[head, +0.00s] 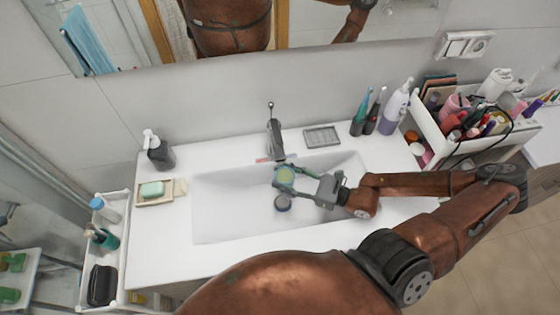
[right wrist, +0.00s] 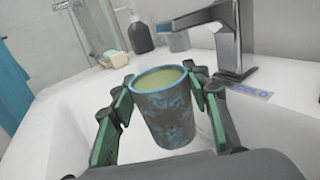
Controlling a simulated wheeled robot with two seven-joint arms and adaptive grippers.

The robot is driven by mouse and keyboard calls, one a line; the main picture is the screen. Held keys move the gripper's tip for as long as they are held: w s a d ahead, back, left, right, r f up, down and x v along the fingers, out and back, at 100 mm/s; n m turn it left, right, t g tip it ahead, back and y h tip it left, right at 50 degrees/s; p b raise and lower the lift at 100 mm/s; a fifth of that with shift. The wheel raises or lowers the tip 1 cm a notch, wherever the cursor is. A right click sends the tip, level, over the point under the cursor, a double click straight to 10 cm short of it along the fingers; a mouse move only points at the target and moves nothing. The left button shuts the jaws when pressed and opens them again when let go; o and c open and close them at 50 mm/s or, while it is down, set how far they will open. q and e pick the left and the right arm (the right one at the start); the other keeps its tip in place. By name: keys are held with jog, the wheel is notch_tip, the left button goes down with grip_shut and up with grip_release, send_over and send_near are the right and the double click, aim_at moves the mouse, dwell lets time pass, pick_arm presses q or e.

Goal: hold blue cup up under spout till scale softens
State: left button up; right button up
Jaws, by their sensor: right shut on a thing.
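The blue cup (head: 285,174) is held upright above the white sink basin (head: 235,222), close to the faucet (head: 275,140). In the right wrist view the cup (right wrist: 168,118) has a mottled grey-blue side, a blue rim and a yellow-green inside. My right gripper (head: 291,180) is shut on it, with a finger on each side. The faucet's spout (right wrist: 196,17) reaches out above and behind the cup; I cannot tell whether it is directly over the opening. No water stream is visible. Any scale inside cannot be made out. My left gripper is not in view.
A round drain (head: 283,203) lies in the basin. A soap dispenser (head: 157,150) and soap dish (head: 154,192) stand left; a grey tray (head: 322,137), bottles (head: 394,108) and a crowded organizer (head: 430,133) stand right. A small strip (right wrist: 250,91) lies by the faucet base.

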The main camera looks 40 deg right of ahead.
jog(key=shift+s+a+p, duration=0.25)
jog(key=shift+s+p, duration=0.1)
jog(key=shift+s, duration=0.5)
jog(key=shift+s+a+p, duration=0.3)
jog(key=shift+s+p, duration=0.05)
jog(key=shift+s, duration=0.45)
jog(key=shift+s+a+p, duration=0.25)
jog(key=shift+s+p, duration=0.1)
jog(key=shift+s, duration=0.5)
jog(key=shift+s+r, duration=0.1)
jog(key=shift+r, duration=0.05)
jog(key=s+a+r+p, duration=0.1)
jog(key=s+r+p, duration=0.3)
jog(key=p, duration=0.3)
jog(key=shift+s+a+r, duration=0.3)
jog(key=shift+r, duration=0.6)
